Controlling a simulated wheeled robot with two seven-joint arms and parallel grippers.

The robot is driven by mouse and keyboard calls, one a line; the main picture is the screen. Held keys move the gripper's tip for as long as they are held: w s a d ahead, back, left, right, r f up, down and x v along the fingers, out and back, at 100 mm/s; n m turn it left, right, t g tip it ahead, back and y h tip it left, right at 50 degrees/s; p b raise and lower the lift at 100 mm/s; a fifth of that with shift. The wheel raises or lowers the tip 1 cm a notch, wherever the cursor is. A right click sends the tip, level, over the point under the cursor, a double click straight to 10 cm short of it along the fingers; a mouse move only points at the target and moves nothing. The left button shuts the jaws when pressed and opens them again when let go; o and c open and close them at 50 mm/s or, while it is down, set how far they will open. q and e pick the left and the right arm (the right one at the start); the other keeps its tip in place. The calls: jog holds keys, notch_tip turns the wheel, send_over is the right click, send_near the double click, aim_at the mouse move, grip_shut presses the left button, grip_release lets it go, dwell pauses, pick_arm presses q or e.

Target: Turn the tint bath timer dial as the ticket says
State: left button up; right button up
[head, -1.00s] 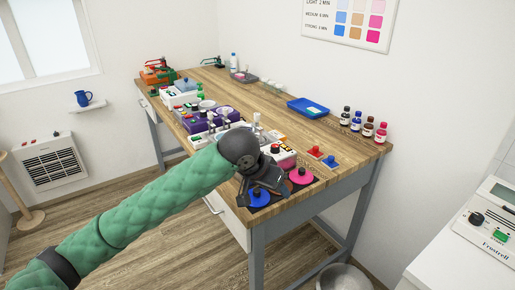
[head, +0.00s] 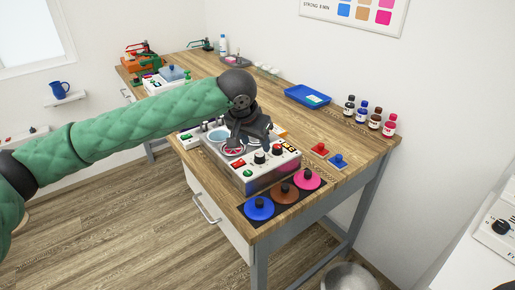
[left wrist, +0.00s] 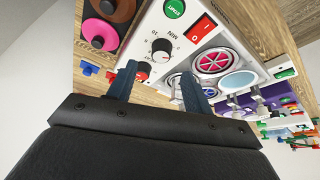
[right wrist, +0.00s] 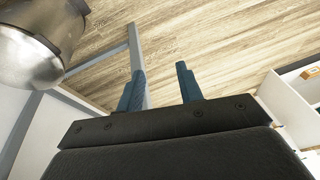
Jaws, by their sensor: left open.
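The tint bath (head: 222,160) is a white box at the front of the wooden bench. A black timer dial (head: 260,157) stands on its top; in the left wrist view the dial (left wrist: 160,50) has a scale marked MIN, and I cannot read its setting. My right gripper (right wrist: 160,82) is open and empty, away from the bench.
A green button (left wrist: 174,8) and red switch (left wrist: 200,28) are near the dial. Blue (head: 259,208), brown (head: 285,193) and pink (head: 307,179) knobbed discs lie at the front edge. Several bottles (head: 375,121) stand right.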

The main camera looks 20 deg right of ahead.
aim_at(260, 154)
pick_arm(q)
jog(key=x, duration=0.4)
jog(key=shift+w+a+p, duration=0.1)
jog(key=shift+w+p, duration=0.15)
jog(key=shift+p, duration=0.05)
jog(key=shift+x, duration=1)
jog(key=shift+s, duration=0.1)
jog(key=c, duration=1)
